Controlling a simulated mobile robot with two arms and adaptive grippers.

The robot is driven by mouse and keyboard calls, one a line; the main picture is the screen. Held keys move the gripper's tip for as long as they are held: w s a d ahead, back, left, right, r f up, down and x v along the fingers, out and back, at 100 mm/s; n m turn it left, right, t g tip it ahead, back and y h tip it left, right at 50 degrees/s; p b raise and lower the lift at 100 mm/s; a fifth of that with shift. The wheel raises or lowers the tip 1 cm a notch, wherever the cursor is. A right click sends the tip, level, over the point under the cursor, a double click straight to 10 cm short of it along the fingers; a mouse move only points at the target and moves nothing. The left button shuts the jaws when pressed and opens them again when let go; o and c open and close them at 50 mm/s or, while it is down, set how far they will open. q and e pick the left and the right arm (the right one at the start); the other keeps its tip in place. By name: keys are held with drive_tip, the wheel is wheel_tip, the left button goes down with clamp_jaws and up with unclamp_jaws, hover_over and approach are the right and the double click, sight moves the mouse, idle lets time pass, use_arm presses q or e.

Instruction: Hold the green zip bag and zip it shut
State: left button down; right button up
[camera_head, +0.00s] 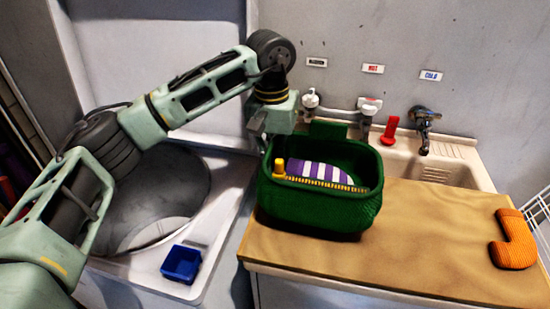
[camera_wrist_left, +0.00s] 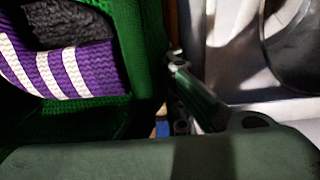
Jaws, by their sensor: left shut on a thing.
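The green zip bag (camera_head: 320,206) stands upright on the wooden counter, its mouth open. A yellow zipper strip (camera_head: 325,184) runs along the mouth, with a yellow pull (camera_head: 280,168) at its left end. A purple and white striped item (camera_head: 318,171) lies inside; it also shows in the left wrist view (camera_wrist_left: 65,72). My left gripper (camera_head: 266,138) is at the bag's back left corner, shut on the bag; its fingertips are mostly hidden. In the left wrist view the bag's green wall (camera_wrist_left: 143,45) is beside the gripper finger (camera_wrist_left: 195,95). My right gripper is out of view.
The tan counter (camera_head: 400,245) is clear right of the bag, up to an orange knitted piece (camera_head: 512,240). Behind are a sink (camera_head: 450,172), a faucet (camera_head: 424,125) and a red object (camera_head: 390,130). A blue box (camera_head: 181,263) sits at left.

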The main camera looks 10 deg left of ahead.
use_arm(q)
drive_tip(key=shift+f+b, duration=0.3)
drive_tip(key=shift+f, duration=0.25)
drive_tip(key=shift+f+b, duration=0.6)
drive_tip(key=shift+f, duration=0.25)
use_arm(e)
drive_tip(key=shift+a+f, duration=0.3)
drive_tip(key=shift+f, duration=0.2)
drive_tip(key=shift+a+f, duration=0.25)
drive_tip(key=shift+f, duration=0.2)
use_arm(q)
drive_tip(key=shift+f, duration=0.1)
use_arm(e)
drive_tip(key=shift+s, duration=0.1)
use_arm(q)
drive_tip(key=c, duration=2.2)
unclamp_jaws()
drive_tip(key=o, duration=0.3)
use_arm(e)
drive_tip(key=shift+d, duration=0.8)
use_arm(q)
drive_tip(key=shift+o, duration=0.2)
